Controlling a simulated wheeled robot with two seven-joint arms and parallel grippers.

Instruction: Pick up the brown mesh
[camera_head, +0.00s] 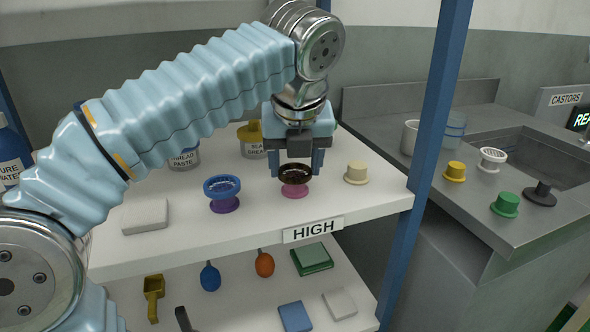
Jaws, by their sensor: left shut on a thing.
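The brown mesh (295,178) is a dark brown round piece at the top of a pink base (295,191) on the white upper shelf. My left gripper (298,172) reaches down from above and is shut on the brown mesh, with a finger on each side of it. I cannot tell whether the mesh is touching the pink base or slightly above it. My right gripper is not in view.
A blue ring piece on a purple base (224,206) stands to the left, and a cream knobbed piece (356,173) to the right. A white block (145,217) lies further left. Jars stand behind. A blue shelf post (430,120) rises at the right, before a grey sink counter (480,220).

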